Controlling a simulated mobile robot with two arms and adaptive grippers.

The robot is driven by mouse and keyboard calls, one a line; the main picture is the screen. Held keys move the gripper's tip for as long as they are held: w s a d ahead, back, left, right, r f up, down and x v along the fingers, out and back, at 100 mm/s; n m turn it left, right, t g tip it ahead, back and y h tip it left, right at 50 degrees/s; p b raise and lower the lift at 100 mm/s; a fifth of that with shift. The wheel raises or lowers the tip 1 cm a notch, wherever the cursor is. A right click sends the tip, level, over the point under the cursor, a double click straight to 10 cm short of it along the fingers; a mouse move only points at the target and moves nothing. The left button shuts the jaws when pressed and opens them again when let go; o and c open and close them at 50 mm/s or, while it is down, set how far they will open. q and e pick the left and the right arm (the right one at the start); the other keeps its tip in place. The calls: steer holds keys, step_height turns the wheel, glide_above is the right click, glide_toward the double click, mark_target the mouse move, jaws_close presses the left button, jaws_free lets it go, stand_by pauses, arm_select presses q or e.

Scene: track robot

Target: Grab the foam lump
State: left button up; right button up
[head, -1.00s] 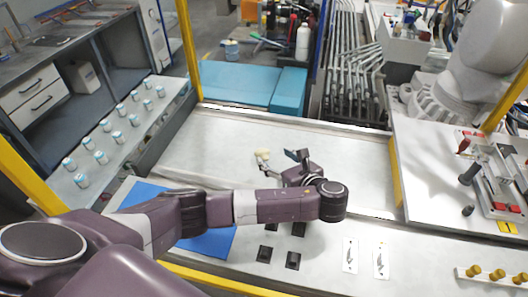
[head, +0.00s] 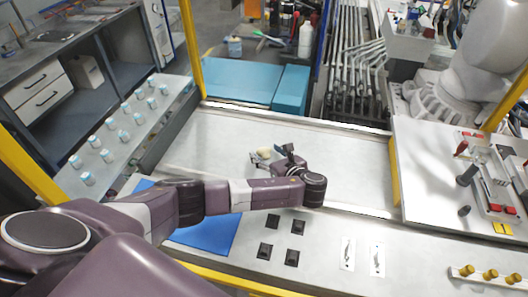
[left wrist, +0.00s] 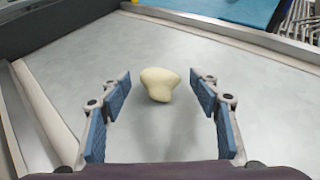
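The foam lump (left wrist: 160,84) is a pale cream, irregular piece lying on the grey metal surface. In the left wrist view it is just beyond and between the fingertips, with bare surface around it. In the head view the foam lump (head: 264,153) is small and partly hidden by my gripper. My left gripper (left wrist: 160,92) is open, with blue pads on both fingers apart and nothing between them. It also shows in the head view (head: 270,158), reaching in from the left. My right gripper is not in view.
A blue mat (head: 208,236) and several black square blocks (head: 265,250) lie at the near side. A raised metal edge (head: 290,119) runs behind the surface. Bare surface (head: 350,170) lies right of my gripper.

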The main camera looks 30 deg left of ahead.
arm_select(q)
steer(key=c, duration=0.7)
steer(key=shift+c, duration=0.2)
steer(key=shift+r, duration=0.15)
